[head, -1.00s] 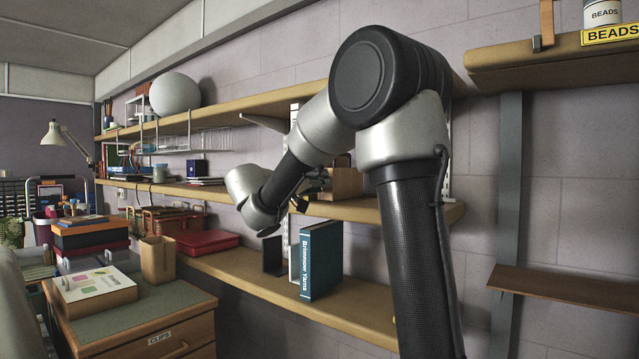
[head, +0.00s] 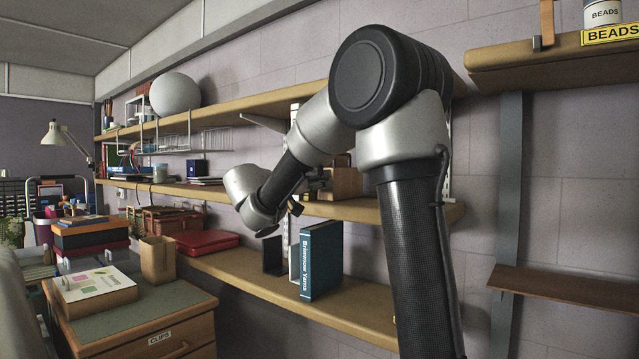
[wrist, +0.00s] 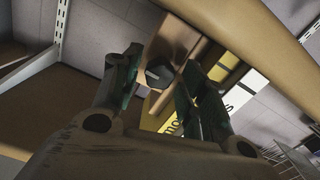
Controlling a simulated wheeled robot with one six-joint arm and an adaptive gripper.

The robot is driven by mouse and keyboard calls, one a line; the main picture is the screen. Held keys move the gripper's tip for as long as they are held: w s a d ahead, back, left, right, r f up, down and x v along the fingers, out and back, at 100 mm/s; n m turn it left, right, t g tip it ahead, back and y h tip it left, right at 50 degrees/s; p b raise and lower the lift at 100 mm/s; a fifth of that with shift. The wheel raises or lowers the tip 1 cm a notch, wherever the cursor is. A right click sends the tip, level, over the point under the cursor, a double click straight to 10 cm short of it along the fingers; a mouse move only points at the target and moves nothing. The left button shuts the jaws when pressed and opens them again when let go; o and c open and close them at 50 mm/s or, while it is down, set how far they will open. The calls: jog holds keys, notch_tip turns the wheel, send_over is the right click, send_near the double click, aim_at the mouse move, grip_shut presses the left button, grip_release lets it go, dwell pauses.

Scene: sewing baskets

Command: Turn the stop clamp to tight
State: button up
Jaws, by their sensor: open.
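In the wrist view a dark, angular knob (wrist: 158,75) sits on a brown wooden block (wrist: 176,42); it looks like the stop clamp, but I cannot read whether it is tight. My gripper (wrist: 160,72) is open, with one finger on each side of the knob in the picture. I cannot tell whether either finger touches it. A wooden piece (head: 345,182) stands on that shelf, partly hidden by my arm.
A yellow and white lettered item (wrist: 240,92) lies close behind the right finger. The blue Brimnow Yarns binder (head: 320,260) stands on the lower shelf (head: 350,318). A tan shelf board (wrist: 235,25) crosses the wrist view's top right.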

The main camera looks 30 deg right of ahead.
jog(key=v, duration=0.5)
jog(key=shift+s+a, duration=0.15)
jog(key=shift+a, duration=0.15)
dwell(0.4)
